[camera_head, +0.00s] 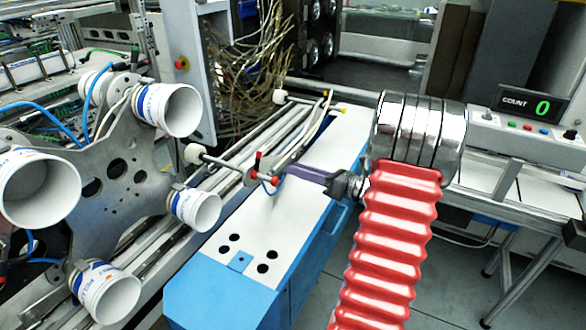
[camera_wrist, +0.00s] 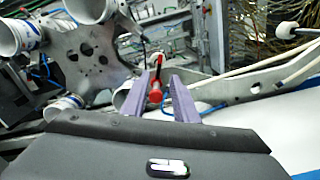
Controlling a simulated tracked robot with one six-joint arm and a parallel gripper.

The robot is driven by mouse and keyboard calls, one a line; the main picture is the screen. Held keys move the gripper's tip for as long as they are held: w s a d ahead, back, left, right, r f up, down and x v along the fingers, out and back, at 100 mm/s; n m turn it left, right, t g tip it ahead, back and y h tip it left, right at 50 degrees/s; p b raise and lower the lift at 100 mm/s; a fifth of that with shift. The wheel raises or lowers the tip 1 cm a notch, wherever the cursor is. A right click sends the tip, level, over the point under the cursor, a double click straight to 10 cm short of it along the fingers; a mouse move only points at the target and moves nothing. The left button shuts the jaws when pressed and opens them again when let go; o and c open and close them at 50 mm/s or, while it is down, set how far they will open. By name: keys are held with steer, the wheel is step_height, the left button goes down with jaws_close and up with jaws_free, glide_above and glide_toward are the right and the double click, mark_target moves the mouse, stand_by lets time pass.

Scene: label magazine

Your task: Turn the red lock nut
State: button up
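The red lock nut (camera_head: 276,181) is a small red piece on a metal rod above the white-topped blue machine, near the middle of the head view. In the wrist view it is a red cylinder (camera_wrist: 155,92), framed in the gap between my two purple fingers. My gripper (camera_head: 288,170) comes in from the right with its fingertips close to the nut. In the wrist view my gripper (camera_wrist: 157,82) is open, with a clear gap on both sides of the nut. I cannot tell whether the tips reach past it.
A thin red lever (camera_head: 257,160) stands beside the nut. A grey star-shaped plate (camera_head: 135,185) with several white label rolls is at the left. Metal rails and bars run behind the nut. A counter (camera_head: 535,104) showing 0 is at the right.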

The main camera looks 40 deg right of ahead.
steer(key=shift+c, duration=0.4)
steer(key=shift+a, duration=0.15)
steer(key=shift+c, duration=0.8)
steer(key=a+n+g+y, duration=0.1)
steer(key=a+n, duration=0.1)
steer(key=a, duration=0.2)
steer(key=w+a+r+n+g+y, duration=0.1)
steer(key=a+n+g, duration=0.1)
steer(key=a, duration=0.2)
steer(key=a+r+n+g+y, duration=0.1)
steer(key=a+n, duration=0.1)
steer(key=a, duration=0.3)
steer(key=shift+w+n+g, duration=0.3)
steer(key=shift+w+n, duration=0.1)
jaws_close()
steer(key=s+a+n+g+h, duration=0.1)
steer(key=s+a+n+g, duration=0.4)
steer(key=a+n, duration=0.45)
steer(key=s+a+n+g+h, duration=0.1)
steer(key=s+a+n+g, duration=0.4)
steer(key=a, duration=0.7)
steer(key=s+a+r+n+t+h, duration=0.1)
steer(key=s+r+n+t+h, duration=0.2)
steer(key=n, duration=1.2)
steer(key=s+h, duration=0.3)
steer(key=s, duration=0.2)
steer(key=shift+a+r+h, duration=0.35)
steer(key=shift+h, duration=0.05)
steer(key=shift+n, duration=0.25)
